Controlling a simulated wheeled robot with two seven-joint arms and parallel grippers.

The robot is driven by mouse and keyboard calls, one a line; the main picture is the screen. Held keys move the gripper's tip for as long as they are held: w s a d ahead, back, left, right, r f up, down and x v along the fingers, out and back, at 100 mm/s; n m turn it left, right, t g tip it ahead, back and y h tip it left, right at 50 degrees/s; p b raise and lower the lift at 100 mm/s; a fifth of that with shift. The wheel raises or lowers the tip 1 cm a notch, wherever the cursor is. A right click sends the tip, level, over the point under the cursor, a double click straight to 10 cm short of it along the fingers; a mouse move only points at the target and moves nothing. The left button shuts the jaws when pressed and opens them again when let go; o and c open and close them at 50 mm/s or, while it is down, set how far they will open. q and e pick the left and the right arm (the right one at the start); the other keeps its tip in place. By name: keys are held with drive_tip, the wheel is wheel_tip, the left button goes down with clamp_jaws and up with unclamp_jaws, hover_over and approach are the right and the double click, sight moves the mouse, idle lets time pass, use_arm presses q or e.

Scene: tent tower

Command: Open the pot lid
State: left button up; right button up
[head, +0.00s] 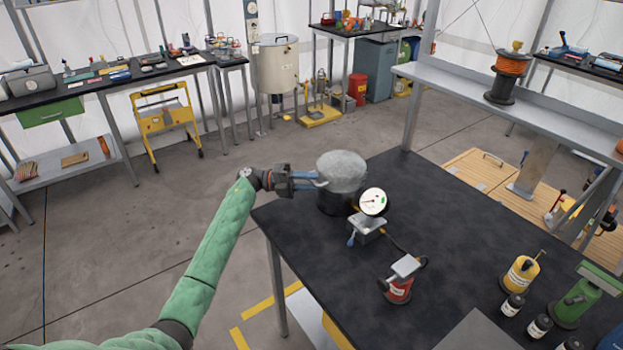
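A dark pot (336,204) stands near the left corner of the black table. A rough grey round lid (342,166) covers its top; I cannot tell whether it is seated or slightly raised. My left gripper (322,183) reaches in from the left, with its fingertips at the left edge of the lid and the pot's rim. Two fingers show, but whether they are closed on the lid's edge is too small to tell. My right gripper is not in view.
A round dial gauge (373,202) on a small metal block stands right beside the pot. The table's middle (450,235) is clear.

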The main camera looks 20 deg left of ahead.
use_arm(q)
drive_tip(key=shift+d+r, duration=0.1)
drive_tip(key=shift+d, duration=0.3)
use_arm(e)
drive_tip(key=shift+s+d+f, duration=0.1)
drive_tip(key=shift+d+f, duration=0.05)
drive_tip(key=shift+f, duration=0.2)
use_arm(q)
clamp_jaws()
